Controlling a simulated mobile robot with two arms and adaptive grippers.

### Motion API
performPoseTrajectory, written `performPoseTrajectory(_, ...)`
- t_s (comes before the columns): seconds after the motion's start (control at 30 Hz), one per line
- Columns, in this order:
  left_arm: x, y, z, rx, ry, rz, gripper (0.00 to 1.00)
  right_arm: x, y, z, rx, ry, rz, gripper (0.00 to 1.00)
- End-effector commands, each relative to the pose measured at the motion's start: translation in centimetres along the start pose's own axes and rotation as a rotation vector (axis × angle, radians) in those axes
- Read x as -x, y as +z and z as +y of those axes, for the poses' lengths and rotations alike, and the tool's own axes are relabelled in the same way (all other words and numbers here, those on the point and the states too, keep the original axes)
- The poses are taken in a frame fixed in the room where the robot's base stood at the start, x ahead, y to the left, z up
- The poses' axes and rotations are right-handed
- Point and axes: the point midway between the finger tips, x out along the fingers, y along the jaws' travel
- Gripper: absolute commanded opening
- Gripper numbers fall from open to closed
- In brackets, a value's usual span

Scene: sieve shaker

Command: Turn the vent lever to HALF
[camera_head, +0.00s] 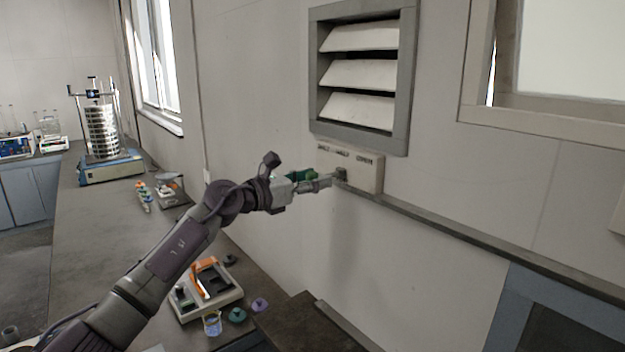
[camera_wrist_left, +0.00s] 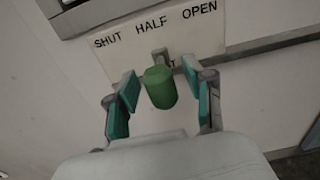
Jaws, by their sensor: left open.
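The vent lever has a green knob (camera_wrist_left: 160,87) that shows in the left wrist view below the label plate (camera_wrist_left: 160,38) reading SHUT, HALF and OPEN. The knob appears under the word HALF in that slanted view, but I cannot tell the exact lever setting. My left gripper (camera_wrist_left: 163,102) is open, with its teal pads on either side of the knob and gaps visible. In the head view my left gripper (camera_head: 335,180) reaches the white vent control box (camera_head: 368,175) under the louvred vent (camera_head: 360,70), whose slats are tilted. It hides most of the lever there.
A ledge (camera_head: 430,217) runs along the wall beside the control box. Below my left arm, a bench carries a tray (camera_head: 222,300), a small cup (camera_head: 212,323) and coloured pieces. A sieve shaker (camera_head: 102,130) stands further back at the left.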

Motion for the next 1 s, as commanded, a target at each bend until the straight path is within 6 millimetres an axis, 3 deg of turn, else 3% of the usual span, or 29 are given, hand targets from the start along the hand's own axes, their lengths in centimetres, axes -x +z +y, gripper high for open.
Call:
performPoseTrajectory(0.27,1.6,-0.1,0.2,-0.003,0.003,0.0,0.53,0.0,0.0,-0.1,0.001,-0.001,0.0,0.34)
performPoseTrajectory(0.73,10.4,-0.1,0.1,0.0,0.001,0.001,0.53,0.0,-0.1,-0.2,0.001,-0.003,0.002,0.34)
performPoseTrajectory(1.0,11.9,-0.1,0.0,0.0,-0.001,0.0,0.53,0.0,-0.1,-0.2,0.001,-0.003,0.002,0.34)
